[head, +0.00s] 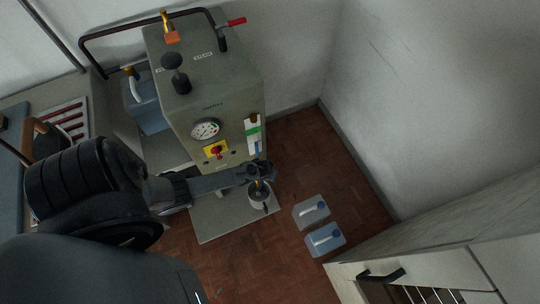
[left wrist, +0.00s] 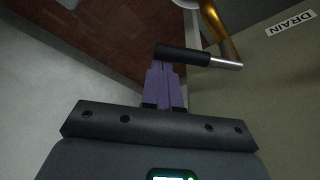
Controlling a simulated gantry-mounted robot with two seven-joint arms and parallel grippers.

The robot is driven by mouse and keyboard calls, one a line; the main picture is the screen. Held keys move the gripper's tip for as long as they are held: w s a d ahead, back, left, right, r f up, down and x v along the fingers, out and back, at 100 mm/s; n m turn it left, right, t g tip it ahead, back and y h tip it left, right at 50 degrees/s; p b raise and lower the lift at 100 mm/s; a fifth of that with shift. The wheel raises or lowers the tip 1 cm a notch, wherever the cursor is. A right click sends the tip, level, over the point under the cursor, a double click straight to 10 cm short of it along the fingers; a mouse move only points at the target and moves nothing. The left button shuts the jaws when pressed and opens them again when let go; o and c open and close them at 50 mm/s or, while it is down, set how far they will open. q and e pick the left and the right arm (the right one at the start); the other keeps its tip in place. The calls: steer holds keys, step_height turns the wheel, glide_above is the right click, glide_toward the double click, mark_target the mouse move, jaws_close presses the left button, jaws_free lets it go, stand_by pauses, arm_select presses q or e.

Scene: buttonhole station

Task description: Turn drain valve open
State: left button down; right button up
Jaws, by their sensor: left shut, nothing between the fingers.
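The drain valve shows in the left wrist view as a lever with a black grip (left wrist: 183,55) and a bare metal end, close to a curved brass pipe (left wrist: 224,40). A DRAIN label (left wrist: 290,22) is on the panel beside it. My left gripper (left wrist: 164,66) has its purple fingers shut together with nothing between them. Their tips are right at the black grip; I cannot tell whether they touch it. In the head view the left gripper (head: 264,170) is at the boiler's lower front corner and hides most of the valve. My right gripper is not in view.
The grey boiler (head: 185,55) carries a gauge (head: 205,130) and a red knob on a yellow plate (head: 216,149). A pot (head: 259,197) stands below the valve.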

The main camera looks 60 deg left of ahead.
arm_select(q)
steer(key=shift+s+d+m+t+h+p, duration=0.1)
steer(key=shift+s+d+m+h+p, duration=0.2)
steer(key=shift+s+m+h+p, duration=0.7)
steer(key=shift+s+d+m+t+y+p, duration=0.15)
steer(key=shift+s+d+m, duration=0.35)
steer(key=shift+m, duration=1.1)
steer(key=shift+s+d+m+t+h+p, duration=0.15)
steer(key=shift+s+m+h+p, duration=0.3)
steer(key=shift+s+m, duration=0.65)
steer(key=shift+w+m, duration=0.15)
steer(key=shift+m, duration=0.15)
